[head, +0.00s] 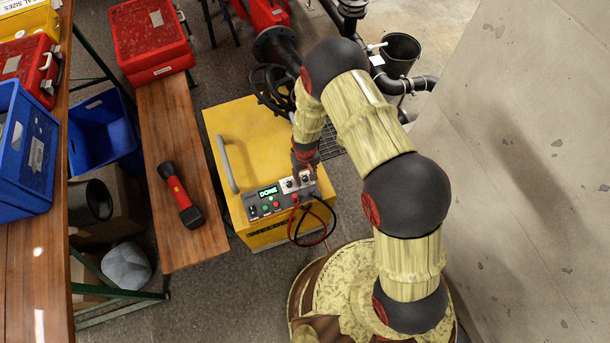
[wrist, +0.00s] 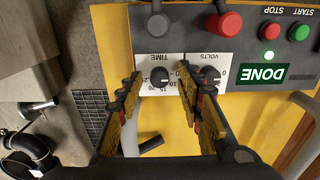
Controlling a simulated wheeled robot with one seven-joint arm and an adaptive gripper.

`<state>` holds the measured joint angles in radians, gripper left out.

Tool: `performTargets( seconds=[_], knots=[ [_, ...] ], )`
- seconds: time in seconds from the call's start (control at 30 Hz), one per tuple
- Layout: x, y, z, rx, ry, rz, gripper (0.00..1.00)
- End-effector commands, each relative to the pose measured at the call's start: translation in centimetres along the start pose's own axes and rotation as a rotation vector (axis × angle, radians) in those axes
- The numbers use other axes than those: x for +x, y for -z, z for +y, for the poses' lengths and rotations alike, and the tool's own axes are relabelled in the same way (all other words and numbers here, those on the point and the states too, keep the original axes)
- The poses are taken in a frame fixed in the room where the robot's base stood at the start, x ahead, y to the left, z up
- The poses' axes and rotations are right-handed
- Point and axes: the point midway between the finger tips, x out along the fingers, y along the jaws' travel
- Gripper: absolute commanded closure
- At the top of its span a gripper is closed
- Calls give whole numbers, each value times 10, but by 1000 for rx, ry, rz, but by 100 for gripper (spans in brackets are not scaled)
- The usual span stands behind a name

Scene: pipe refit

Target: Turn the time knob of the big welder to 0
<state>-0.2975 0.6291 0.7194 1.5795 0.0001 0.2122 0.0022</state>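The big welder (head: 236,125) is a yellow box with a grey control panel and a green display reading DONE (head: 268,191). In the wrist view the panel is upside down. Its black time knob (wrist: 159,77) sits on a white TIME plate with a number scale; I cannot make out its pointer setting. The volts knob (wrist: 209,75) is to its right, partly behind a finger. My gripper (wrist: 160,76) is open, with one finger on each side of the time knob and visible gaps between. In the head view my gripper (head: 304,170) is over the panel and hides the time knob.
Red and black cable plugs (wrist: 225,22) and START and STOP buttons (wrist: 299,30) share the panel. A grey handle (head: 224,165) runs along the welder's left side. A wooden bench with a red-black torch (head: 179,195) stands left; a concrete wall (head: 530,150) is at right.

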Motion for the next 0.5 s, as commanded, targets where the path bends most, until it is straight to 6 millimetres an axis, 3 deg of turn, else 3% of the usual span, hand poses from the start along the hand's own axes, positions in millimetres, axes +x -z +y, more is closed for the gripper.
performTargets(
  seconds=[0.27, 0.5],
  knots=[
    [-9, 0, 0, 0, 0, 1, 63],
    [-50, 2, 0, 0, 0, 3, 63]
  ],
)
